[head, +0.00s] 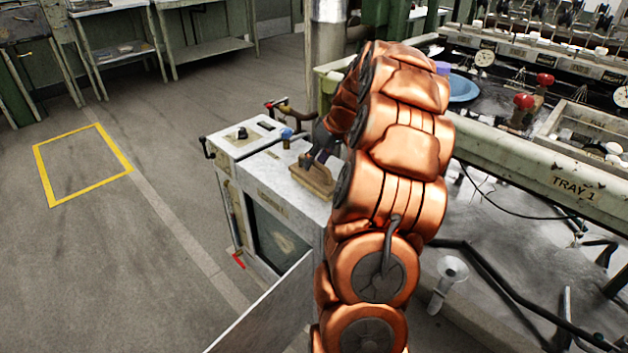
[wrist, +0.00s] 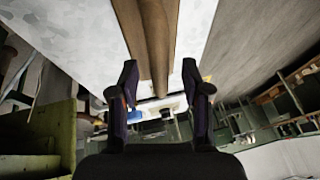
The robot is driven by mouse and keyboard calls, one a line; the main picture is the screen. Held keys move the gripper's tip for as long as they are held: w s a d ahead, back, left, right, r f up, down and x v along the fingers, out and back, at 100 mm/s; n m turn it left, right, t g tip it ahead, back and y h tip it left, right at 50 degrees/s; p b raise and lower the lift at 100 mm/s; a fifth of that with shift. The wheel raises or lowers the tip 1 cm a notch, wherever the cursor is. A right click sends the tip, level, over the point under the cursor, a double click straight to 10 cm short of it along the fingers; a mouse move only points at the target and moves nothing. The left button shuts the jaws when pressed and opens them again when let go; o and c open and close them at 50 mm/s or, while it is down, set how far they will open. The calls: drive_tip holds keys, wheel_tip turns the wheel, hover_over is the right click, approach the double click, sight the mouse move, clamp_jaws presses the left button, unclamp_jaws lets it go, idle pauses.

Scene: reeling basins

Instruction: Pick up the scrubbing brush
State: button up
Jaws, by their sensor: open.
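The scrubbing brush (head: 312,179) has a brown wooden block and lies on the pale top of a small cabinet (head: 281,190). My gripper (head: 321,150) is just above the brush in the head view, partly hidden by my copper-coloured arm. In the wrist view the long wooden brush (wrist: 152,38) extends from the top edge toward the gap between my fingers. There my gripper (wrist: 160,76) is open, with one dark finger on each side of the brush's line. I cannot tell whether the fingers touch it.
A blue-capped item (head: 287,134) and a small box with a dark knob (head: 241,134) stand on the cabinet behind the brush. The green-framed reeling basin bench (head: 540,185) is to the right. A yellow floor outline (head: 84,165) lies on clear floor at left.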

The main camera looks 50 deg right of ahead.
drive_tip(key=shift+w+a+f, duration=0.1)
drive_tip(key=shift+w+f, duration=0.15)
drive_tip(key=shift+f, duration=0.45)
clamp_jaws()
